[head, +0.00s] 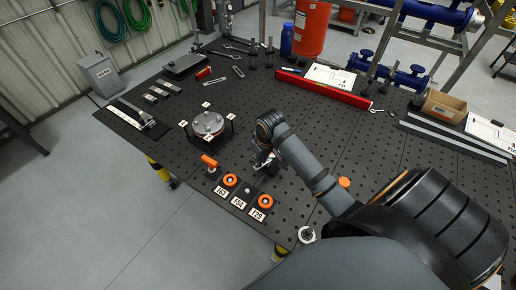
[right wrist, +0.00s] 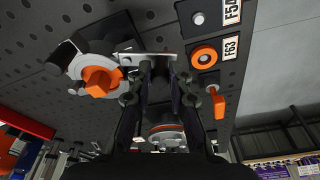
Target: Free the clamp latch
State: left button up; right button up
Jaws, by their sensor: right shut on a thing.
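My right gripper (head: 264,163) reaches down to the perforated table. In the right wrist view its two fingers (right wrist: 158,85) are shut on a narrow metal part, which I take to be the clamp latch (right wrist: 150,58), beside a black block (right wrist: 107,31). The arm and fingers hide most of the latch, and I cannot tell whether it is loose. A small clamp with an orange handle (head: 208,161) stands to the left of the gripper and shows in the right wrist view (right wrist: 218,102). My left gripper is not in view.
Orange ring knobs (head: 230,180) with label plates stand near the front table edge. A round metal disc (head: 208,124) lies left of the gripper among upright posts. An orange knob (head: 344,183) stands beside my arm. A red beam (head: 322,89) lies farther back.

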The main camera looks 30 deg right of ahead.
jog(key=shift+s, duration=0.35)
jog(key=shift+s+d, duration=0.1)
jog(key=shift+s, duration=0.05)
jog(key=shift+s+d, duration=0.2)
jog(key=shift+s, duration=0.1)
jog(key=o, duration=1)
jog(key=shift+o, duration=0.2)
jog(key=shift+r, duration=0.1)
jog(key=shift+s+r, duration=0.15)
jog(key=shift+r, duration=0.55)
jog(key=shift+s+r, duration=0.15)
jog(key=shift+r, duration=0.55)
jog(key=shift+r, duration=0.1)
